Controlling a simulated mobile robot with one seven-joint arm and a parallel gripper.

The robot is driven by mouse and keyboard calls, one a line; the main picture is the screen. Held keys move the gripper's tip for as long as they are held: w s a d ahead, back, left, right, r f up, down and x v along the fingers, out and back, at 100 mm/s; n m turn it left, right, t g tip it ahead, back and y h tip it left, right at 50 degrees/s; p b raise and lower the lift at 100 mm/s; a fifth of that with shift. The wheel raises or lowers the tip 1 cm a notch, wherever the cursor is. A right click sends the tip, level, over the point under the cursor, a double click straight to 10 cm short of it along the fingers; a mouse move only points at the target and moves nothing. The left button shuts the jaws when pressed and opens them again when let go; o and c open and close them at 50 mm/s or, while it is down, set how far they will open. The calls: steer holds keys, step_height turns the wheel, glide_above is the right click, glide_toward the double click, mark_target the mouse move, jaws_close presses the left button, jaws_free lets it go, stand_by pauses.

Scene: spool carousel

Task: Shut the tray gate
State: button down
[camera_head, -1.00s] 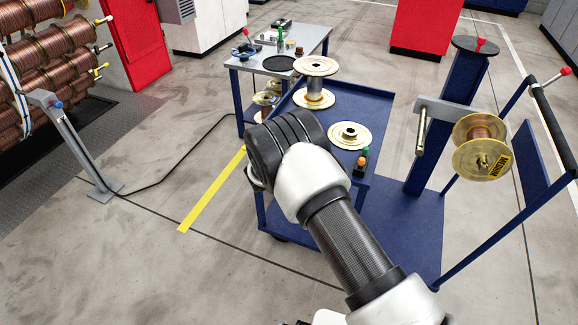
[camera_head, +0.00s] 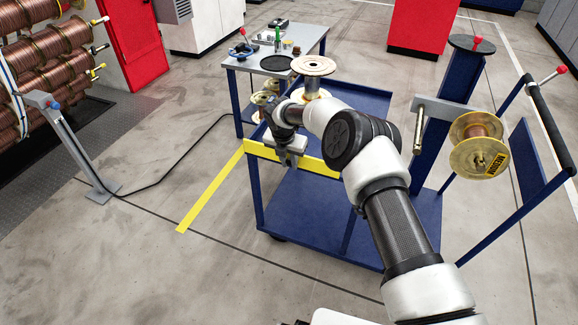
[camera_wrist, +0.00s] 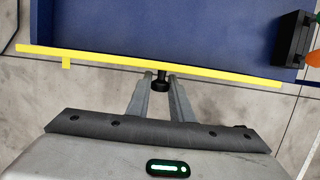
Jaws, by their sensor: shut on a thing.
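The yellow tray gate (camera_head: 262,152) stands along the near edge of the blue cart's top tray (camera_head: 368,103). In the wrist view the gate (camera_wrist: 105,61) is a long yellow bar, slightly tilted in the picture, along the edge of the blue tray floor (camera_wrist: 150,25). A small black knob (camera_wrist: 160,86) sticks out from its middle toward me. My gripper (camera_wrist: 162,80) is shut on this knob, with a finger on each side. In the head view my gripper (camera_head: 290,160) is at the gate's outer face, and my arm hides the gate's right part.
A spool (camera_head: 314,68) stands on the tray behind my wrist. A copper-wound spool (camera_head: 478,145) hangs on the right. A side table (camera_head: 290,62) stands behind the cart. The floor before the cart is clear.

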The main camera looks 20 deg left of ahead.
stand_by(0.3)
steer(key=c, duration=1.6)
jaws_free()
steer(key=shift+r, duration=0.1)
steer(key=p+v, duration=0.2)
steer(key=v, duration=1.5)
steer(key=shift+w+r, duration=0.1)
steer(key=shift+r, duration=0.05)
